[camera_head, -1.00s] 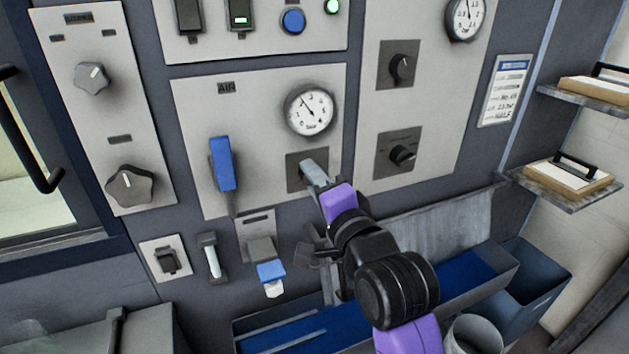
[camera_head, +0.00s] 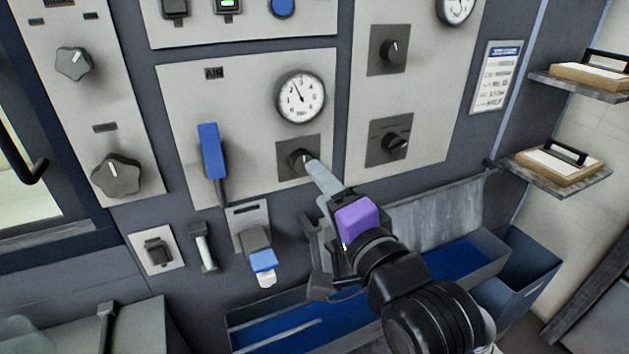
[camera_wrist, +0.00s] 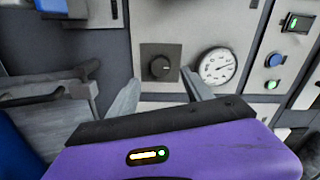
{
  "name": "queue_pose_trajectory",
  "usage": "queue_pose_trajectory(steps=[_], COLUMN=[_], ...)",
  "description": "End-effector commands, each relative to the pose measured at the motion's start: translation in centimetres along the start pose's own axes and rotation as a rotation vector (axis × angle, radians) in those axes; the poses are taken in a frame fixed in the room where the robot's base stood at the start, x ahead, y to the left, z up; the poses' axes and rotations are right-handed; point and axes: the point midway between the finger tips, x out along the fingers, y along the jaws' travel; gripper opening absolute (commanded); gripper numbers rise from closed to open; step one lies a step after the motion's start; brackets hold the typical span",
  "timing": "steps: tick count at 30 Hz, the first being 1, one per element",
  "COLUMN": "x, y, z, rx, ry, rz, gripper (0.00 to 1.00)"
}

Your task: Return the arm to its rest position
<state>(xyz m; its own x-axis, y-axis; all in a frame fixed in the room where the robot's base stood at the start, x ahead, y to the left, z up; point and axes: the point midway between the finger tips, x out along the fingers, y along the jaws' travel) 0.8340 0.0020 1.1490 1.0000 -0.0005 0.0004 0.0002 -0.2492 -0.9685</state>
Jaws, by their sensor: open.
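My gripper (camera_wrist: 157,96) is open and empty in the wrist view, its two grey fingers apart. In the head view my gripper (camera_head: 322,178) is just below and right of the black knob (camera_head: 299,160) under the AIR gauge (camera_head: 300,97). In the wrist view this knob (camera_wrist: 161,67) sits ahead, between the lines of the fingers, with a gap of bare panel around it. The gauge also shows in the wrist view (camera_wrist: 217,66), to the right of the knob. In the head view one finger overlaps the knob's lower right edge, and the other is mostly hidden.
A blue-handled lever (camera_head: 211,151) stands left of the knob. A blue-tipped switch (camera_head: 262,259) is below it. A blue-lined trough (camera_head: 462,262) runs under the panel, close to my arm. Shelves with handled boards (camera_head: 558,166) are on the right.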

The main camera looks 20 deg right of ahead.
Motion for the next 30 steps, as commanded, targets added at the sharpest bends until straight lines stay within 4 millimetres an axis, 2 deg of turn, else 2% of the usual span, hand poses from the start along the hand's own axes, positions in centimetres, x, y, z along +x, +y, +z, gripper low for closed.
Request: queue_pose_trajectory(steps=[5, 20, 23, 27, 30], x=[-0.8, -0.7, -0.7, -1.0, -1.9], y=[0.0, 0.0, -0.8, -3.4, -3.8], z=[0.0, 0.0, -0.2, -0.7, -0.4], rx=[0.001, -0.018, -0.083, -0.238, -0.375], ry=[0.0, 0.0, 0.01, 0.047, 0.072], rz=[0.0, -0.001, -0.032, -0.132, -0.188], gripper=[0.58, 0.58, 0.58, 0.58, 0.58])
